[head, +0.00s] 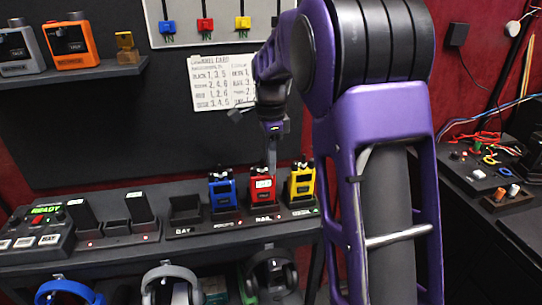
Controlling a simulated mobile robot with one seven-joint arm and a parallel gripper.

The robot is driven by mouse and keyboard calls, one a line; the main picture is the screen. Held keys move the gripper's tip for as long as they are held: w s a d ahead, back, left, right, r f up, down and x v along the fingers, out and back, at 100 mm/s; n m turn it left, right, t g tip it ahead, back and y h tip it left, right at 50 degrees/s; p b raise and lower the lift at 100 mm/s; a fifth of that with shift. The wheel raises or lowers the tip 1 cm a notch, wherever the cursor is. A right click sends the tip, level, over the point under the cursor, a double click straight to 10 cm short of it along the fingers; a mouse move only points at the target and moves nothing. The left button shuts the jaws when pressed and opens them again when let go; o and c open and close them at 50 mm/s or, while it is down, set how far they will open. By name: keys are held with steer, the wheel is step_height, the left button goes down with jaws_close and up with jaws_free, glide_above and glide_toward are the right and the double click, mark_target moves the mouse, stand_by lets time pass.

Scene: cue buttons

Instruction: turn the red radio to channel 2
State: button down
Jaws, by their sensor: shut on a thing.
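The red radio (262,190) stands upright in a dock on the black shelf, between the blue radio (222,192) and the yellow radio (301,184). It has a small pale display on its upper front; the number is too small to read. My gripper (271,168) comes down from above, with its fingers at the top of the red radio. It is shut on the radio's top, where the fingers hide the knob. A channel card (221,80) with handwritten numbers hangs on the wall behind.
An empty dock (185,207) sits left of the blue radio. A button box reading READY (40,232) is at far left. Headphones (172,283) hang below the shelf. Orange radio (70,44) stands on an upper shelf. A side bench (480,170) with small parts is at right.

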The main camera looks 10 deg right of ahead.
steer(key=shift+n+p, duration=0.5)
steer(key=shift+n, duration=0.8)
steer(key=c, duration=0.8)
jaws_free()
step_height(320, 180, up, 17)
steer(key=p, duration=0.2)
steer(key=shift+w+r, duration=0.15)
steer(key=shift+r, duration=0.05)
